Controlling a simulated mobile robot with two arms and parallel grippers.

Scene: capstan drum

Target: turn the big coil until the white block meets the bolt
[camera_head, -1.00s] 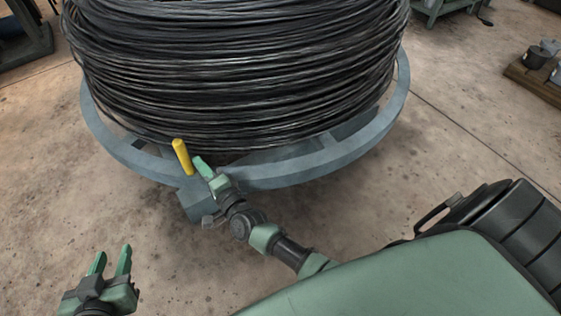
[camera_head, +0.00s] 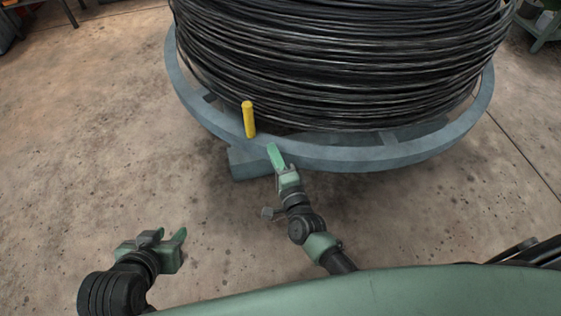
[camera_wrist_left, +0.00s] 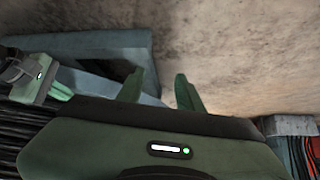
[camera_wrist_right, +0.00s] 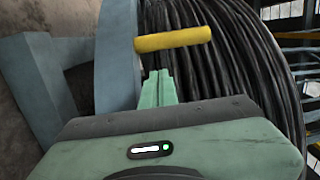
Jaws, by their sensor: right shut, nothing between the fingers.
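The big coil (camera_head: 345,65) of black wire sits on a blue-grey ring base (camera_head: 395,150) in the head view. A yellow peg (camera_head: 249,120) stands on the near side of the ring; it also shows in the right wrist view (camera_wrist_right: 172,39). My right gripper (camera_head: 273,150) is shut and empty at the ring's near edge, just right of and nearer than the peg, apart from it. In the right wrist view its closed fingers (camera_wrist_right: 158,82) point toward the peg. My left gripper (camera_head: 172,240) is open and empty over the floor at front left. I see neither white block nor bolt.
A blue-grey block (camera_head: 250,162) juts from the ring's near side below the peg. The concrete floor (camera_head: 90,120) left of the ring is clear. Table legs (camera_head: 70,12) stand at the far left, and a green stand (camera_head: 545,30) at the far right.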

